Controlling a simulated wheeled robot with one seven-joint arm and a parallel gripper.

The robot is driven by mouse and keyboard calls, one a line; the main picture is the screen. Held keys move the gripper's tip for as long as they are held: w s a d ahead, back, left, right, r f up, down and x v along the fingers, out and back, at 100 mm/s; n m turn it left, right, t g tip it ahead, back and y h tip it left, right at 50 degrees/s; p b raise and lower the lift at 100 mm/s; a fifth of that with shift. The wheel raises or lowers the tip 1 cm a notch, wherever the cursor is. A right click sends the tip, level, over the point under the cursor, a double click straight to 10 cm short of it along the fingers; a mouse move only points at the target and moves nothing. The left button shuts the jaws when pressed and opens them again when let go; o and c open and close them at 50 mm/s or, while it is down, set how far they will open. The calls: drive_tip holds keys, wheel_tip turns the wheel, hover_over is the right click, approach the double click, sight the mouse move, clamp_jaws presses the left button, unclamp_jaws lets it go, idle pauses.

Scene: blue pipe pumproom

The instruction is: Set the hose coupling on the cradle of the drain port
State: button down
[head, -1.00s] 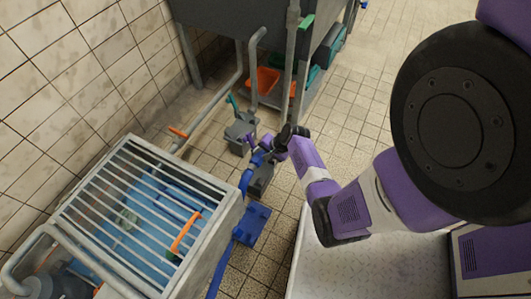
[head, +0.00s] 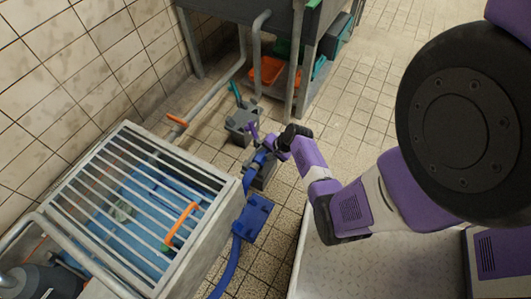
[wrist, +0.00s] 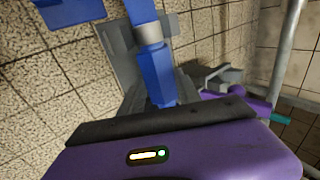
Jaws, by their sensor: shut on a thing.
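My gripper (head: 276,148) is shut on the blue hose coupling (head: 259,160), low over the floor beside the barred tank. In the wrist view the coupling (wrist: 154,66) is a blue piece with a pale metal band, running down behind the dark front edge of my gripper (wrist: 160,122).
A second grey fixture (head: 241,122) with a teal lever stands just behind. A blue box (head: 254,216) with a blue hose is in front. The barred tank (head: 222,215) is at the left, and an orange bin (head: 266,70) lies under the steel sink. Tiled floor is open at the right.

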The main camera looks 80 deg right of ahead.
drive_tip(key=shift+f, duration=0.5)
drive_tip(key=c, duration=0.8)
unclamp_jaws()
drive_tip(key=shift+o, duration=0.2)
drive_tip(key=p+v, duration=0.4)
drive_tip(key=v, duration=0.4)
